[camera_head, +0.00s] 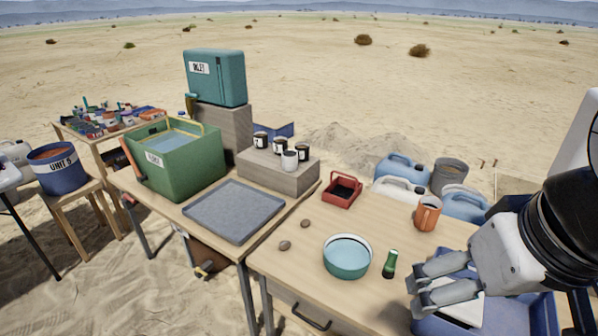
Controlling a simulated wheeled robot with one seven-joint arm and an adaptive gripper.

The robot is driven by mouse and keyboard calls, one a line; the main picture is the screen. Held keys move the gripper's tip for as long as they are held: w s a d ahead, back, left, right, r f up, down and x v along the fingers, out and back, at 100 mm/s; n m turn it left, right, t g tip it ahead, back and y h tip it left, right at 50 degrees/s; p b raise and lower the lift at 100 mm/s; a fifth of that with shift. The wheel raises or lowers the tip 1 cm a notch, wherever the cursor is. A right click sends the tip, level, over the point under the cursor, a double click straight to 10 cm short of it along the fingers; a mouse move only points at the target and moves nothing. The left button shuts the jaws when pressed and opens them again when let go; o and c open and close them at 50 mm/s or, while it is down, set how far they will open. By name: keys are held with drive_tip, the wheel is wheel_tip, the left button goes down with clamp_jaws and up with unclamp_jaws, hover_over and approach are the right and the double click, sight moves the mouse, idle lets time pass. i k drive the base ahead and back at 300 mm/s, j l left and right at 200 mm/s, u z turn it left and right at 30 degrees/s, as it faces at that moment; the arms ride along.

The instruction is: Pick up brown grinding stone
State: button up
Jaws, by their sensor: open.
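Two small brown stones lie on the wooden table, near its left edge. One brown stone (285,245) is nearer to me, and the other brown stone (305,223) is a little farther back and to the right. They look alike at this size, and I cannot tell which is the grinding stone. My gripper (411,293) is at the lower right, with its two fingers apart and pointing left. I see nothing between them. It is well to the right of both stones, over the table's right part and beside a blue container.
A teal bowl (347,257) and a green bottle (390,264) stand between my gripper and the stones. A red tray (342,190) and an orange mug (427,214) are farther back. A grey tray (235,211) lies on the left table. The tabletop around the stones is clear.

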sight(305, 223)
drive_tip(key=i+j+u, duration=0.2)
drive_tip(key=i, duration=0.3)
drive_tip(key=i+j+u, duration=0.15)
drive_tip(key=i+j, duration=0.2)
drive_tip(key=i, duration=0.15)
